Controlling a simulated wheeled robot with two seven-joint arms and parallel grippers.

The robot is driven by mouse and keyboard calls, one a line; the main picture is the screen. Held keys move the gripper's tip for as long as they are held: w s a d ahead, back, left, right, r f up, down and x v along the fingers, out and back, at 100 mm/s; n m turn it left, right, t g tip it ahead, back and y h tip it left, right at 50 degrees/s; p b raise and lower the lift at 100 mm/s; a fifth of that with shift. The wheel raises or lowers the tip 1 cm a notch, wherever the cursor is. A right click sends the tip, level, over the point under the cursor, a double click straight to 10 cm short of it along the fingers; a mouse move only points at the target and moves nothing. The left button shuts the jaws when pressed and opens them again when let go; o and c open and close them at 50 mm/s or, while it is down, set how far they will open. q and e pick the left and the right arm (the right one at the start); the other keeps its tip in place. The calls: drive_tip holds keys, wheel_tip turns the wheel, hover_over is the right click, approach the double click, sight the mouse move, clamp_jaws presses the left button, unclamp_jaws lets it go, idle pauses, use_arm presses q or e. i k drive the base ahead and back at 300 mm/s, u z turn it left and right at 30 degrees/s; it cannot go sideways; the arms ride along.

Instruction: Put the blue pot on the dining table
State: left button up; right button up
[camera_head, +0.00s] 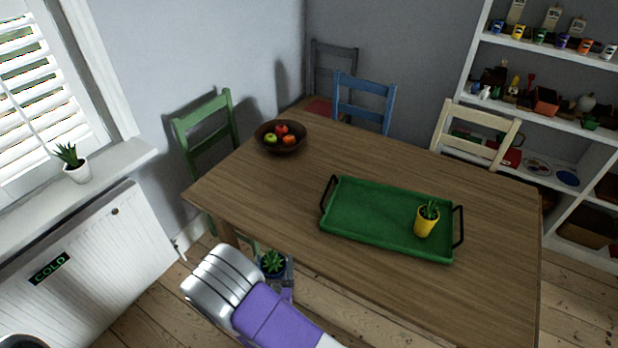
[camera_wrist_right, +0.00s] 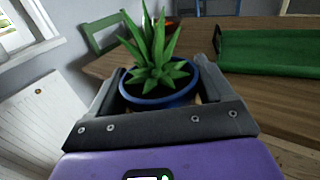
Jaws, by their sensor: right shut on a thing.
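The blue pot with a spiky green plant (camera_head: 273,263) is held upright in my right gripper (camera_head: 275,272), in front of the table's near edge at the left. In the right wrist view the blue pot (camera_wrist_right: 160,97) sits between the two dark fingers of the right gripper (camera_wrist_right: 163,88), which is shut on it. The wooden dining table (camera_head: 260,195) stands just beyond the pot. The lower part of the pot is hidden by the gripper. My left gripper is not in view.
A green tray (camera_head: 370,215) with a yellow pot (camera_head: 426,220) lies on the table's right half. A fruit bowl (camera_head: 280,137) stands at the far left corner. The table's left and middle are bare. Chairs surround the far sides; a white radiator (camera_head: 90,255) is at left.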

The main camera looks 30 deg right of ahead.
sight(330, 176)
drive_tip(key=u, duration=0.1)
drive_tip(key=i, duration=0.9)
drive_tip(key=z, duration=0.8)
drive_tip(key=i, duration=0.35)
drive_tip(key=z, duration=0.3)
